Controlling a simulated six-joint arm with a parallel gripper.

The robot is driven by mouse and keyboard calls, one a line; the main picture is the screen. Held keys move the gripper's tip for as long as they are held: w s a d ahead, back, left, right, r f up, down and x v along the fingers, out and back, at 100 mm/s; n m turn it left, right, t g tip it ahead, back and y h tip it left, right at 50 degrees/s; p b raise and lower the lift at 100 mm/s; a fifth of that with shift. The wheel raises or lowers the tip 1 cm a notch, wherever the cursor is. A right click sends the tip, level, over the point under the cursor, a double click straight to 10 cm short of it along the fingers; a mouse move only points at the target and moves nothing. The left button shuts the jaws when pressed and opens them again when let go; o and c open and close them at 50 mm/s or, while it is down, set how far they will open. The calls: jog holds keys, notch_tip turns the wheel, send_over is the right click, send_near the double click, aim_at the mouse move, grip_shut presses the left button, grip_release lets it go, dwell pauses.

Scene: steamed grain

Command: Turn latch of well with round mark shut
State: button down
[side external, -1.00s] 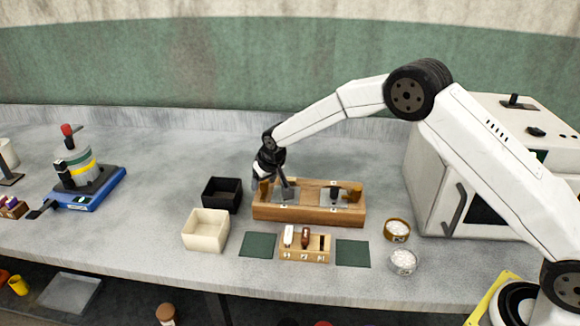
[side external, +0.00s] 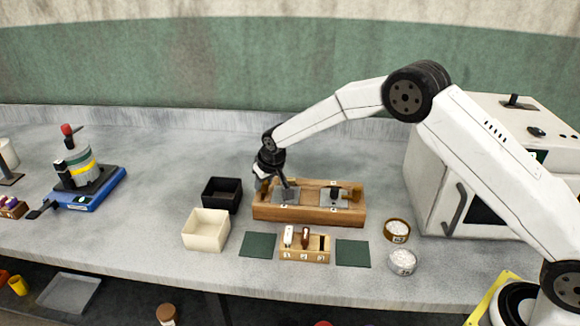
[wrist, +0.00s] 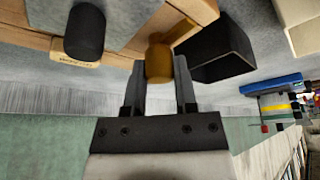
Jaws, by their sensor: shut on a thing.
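A long wooden block (side external: 308,214) holds two wells, each covered by a grey plate with a black knob. The left plate (side external: 281,196) is beside my gripper (side external: 262,182); the right plate (side external: 328,203) has a brown latch (side external: 356,191) at its right side. In the wrist view my gripper (wrist: 159,84) is shut on a brown latch knob (wrist: 159,62) at the block's left end. The left well's black knob (wrist: 85,32) stands apart from the fingers. The small white labels on the block are too small to read, so I cannot tell which well has the round mark.
A black box (side external: 222,194) and a cream box (side external: 206,229) stand left of the block. In front are a small wooden rack (side external: 305,254) and two green mats (side external: 258,245). Two round tubs (side external: 397,230) stand at right, near a white oven-like cabinet (side external: 433,180).

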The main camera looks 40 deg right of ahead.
jog(key=shift+d+n, duration=0.1)
jog(key=shift+n, duration=0.4)
jog(key=shift+n+g+y, duration=0.3)
jog(key=shift+n+y, duration=0.5)
jog(key=shift+n, duration=0.8)
jog(key=n, duration=0.2)
jog(key=n+y, duration=0.1)
jog(key=n, duration=0.1)
jog(key=shift+g+y, duration=0.3)
jog(key=shift+g, duration=0.1)
jog(key=n+g, duration=0.1)
jog(key=n, duration=0.3)
jog(key=shift+n+y, duration=0.4)
jog(key=n+g, duration=0.2)
jog(key=n, duration=0.2)
jog(key=shift+n, duration=0.4)
jog(key=shift+s, duration=0.1)
jog(key=shift+c, duration=2)
grip_release()
